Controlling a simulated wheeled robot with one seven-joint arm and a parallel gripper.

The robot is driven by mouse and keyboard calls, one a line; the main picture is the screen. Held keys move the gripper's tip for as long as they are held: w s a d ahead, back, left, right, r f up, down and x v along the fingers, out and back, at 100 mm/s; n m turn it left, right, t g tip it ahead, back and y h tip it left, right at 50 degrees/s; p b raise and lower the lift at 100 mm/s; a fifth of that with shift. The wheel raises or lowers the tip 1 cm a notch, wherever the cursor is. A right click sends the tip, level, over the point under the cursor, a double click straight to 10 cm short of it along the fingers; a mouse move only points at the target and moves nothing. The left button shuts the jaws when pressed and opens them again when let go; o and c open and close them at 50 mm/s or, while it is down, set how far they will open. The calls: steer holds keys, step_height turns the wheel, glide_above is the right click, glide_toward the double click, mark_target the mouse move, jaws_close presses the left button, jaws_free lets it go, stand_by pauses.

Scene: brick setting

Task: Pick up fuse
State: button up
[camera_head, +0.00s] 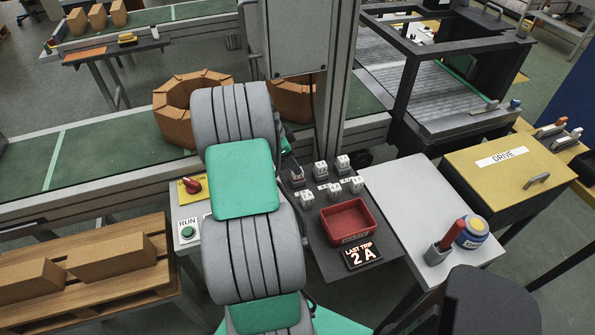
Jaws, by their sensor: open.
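Several small pale blocks, which may be fuses or fuse holders, stand in two rows on a dark panel (325,236). The back row includes a middle block (320,169) and a right block (343,162). The front row has a left block (307,197), a middle block (334,190) and a right block (356,184). I cannot tell which of them is a loose fuse. My grey and green arm covers the middle of the view, just left of the blocks. My gripper cannot be made out; the arm hides that area.
A red switch (192,185) and green RUN button (187,232) are left of my arm. A yellow DRIVE box (510,172) stands right. The grey tabletop (405,205) has free room.

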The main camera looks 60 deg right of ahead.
steer(key=p+x, duration=0.1)
steer(key=x, duration=0.2)
steer(key=p+x, duration=0.1)
steer(key=x, duration=0.2)
steer(key=shift+w+a+f, duration=0.1)
steer(key=shift+w+f, duration=0.05)
steer(key=shift+w, duration=0.05)
steer(key=shift+c, duration=0.5)
jaws_close()
